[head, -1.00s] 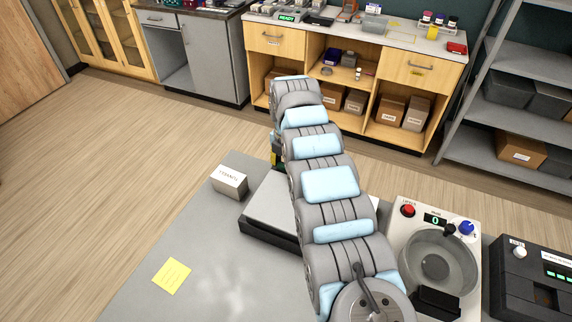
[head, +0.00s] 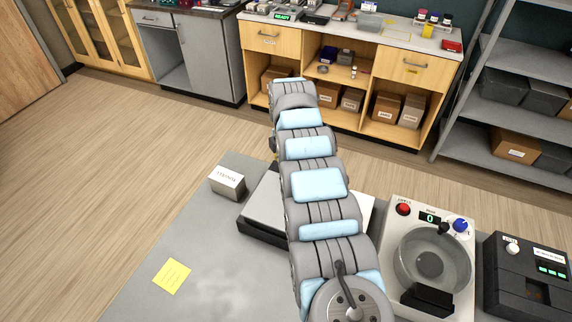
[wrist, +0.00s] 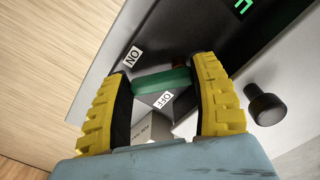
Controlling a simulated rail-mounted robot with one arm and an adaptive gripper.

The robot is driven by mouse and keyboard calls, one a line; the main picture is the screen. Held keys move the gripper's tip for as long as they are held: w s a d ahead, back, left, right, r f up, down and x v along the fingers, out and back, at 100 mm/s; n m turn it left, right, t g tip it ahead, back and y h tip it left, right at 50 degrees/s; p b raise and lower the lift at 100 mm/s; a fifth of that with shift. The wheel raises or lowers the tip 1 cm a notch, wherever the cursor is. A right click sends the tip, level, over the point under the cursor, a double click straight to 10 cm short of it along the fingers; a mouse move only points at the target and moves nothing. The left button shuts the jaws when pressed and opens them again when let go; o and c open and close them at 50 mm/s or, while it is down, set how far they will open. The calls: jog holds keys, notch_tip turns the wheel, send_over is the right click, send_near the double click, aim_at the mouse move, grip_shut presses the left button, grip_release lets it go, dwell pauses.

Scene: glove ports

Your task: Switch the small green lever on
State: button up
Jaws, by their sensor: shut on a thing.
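In the wrist view, the small green lever (wrist: 162,82) lies crosswise between the two yellow fingers of my gripper (wrist: 160,76). My gripper is shut on it, with a finger at each end. The lever sits on a grey panel (wrist: 185,40), between a white ON label (wrist: 132,56) at upper left and a white OFF label (wrist: 162,98) just below it. In the head view my arm hides the gripper and the lever.
A black knob (wrist: 265,104) and a green display (wrist: 243,5) are right of the gripper. In the head view, a flat-topped device (head: 262,205) is partly behind my arm, with a white box (head: 227,182) and yellow note (head: 172,276) left and a round-bowl device (head: 437,255) right.

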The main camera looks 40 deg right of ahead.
jog(key=shift+r, duration=0.1)
jog(key=o, duration=1.2)
jog(key=shift+w+d, duration=0.1)
